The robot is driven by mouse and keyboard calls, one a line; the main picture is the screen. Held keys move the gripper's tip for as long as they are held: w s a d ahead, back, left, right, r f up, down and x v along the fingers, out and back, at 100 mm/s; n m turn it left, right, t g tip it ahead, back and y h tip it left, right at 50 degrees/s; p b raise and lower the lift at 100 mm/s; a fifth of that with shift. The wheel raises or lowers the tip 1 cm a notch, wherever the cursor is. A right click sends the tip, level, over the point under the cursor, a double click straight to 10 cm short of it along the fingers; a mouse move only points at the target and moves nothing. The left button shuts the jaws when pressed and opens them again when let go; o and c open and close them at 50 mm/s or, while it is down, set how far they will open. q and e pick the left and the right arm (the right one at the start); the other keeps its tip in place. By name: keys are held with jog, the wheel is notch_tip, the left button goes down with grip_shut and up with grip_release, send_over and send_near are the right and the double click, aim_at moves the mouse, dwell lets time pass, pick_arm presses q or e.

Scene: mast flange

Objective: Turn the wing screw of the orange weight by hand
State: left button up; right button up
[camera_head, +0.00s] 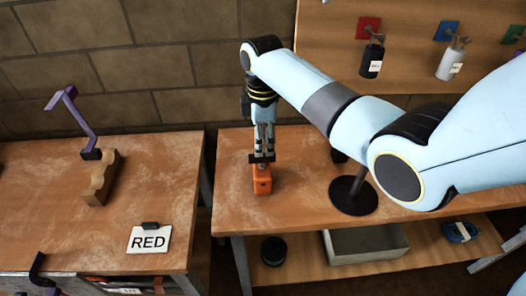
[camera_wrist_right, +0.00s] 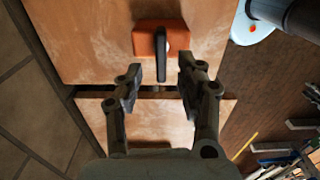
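The orange weight (camera_head: 262,184) stands on the right-hand workbench near its left end. In the right wrist view the orange weight (camera_wrist_right: 146,42) lies just beyond my fingers. A dark, narrow upright piece, seemingly its wing screw (camera_wrist_right: 160,58), shows in front of its face. My right gripper (camera_head: 262,158) points down directly above the weight. In the wrist view my right gripper (camera_wrist_right: 159,72) has its two fingers apart, with the wing screw in line with the gap. Whether a finger touches it I cannot tell. My left gripper is not in view.
A RED card (camera_head: 149,239) and a wooden block (camera_head: 101,178) with a purple bent piece (camera_head: 73,118) stand on the left bench. A round black base (camera_head: 353,196) stands right of the weight. A grey tray (camera_head: 366,245) is on the lower shelf. Small bottles (camera_head: 372,60) hang on the back board.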

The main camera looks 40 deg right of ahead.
aim_at(262, 162)
jog(key=shift+f, duration=0.85)
jog(key=shift+a+f, duration=0.2)
jog(key=shift+f, duration=0.65)
notch_tip(262, 162, down, 3)
jog(key=shift+r, duration=0.35)
jog(key=c, duration=0.7)
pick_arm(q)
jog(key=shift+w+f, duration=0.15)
pick_arm(e)
grip_shut()
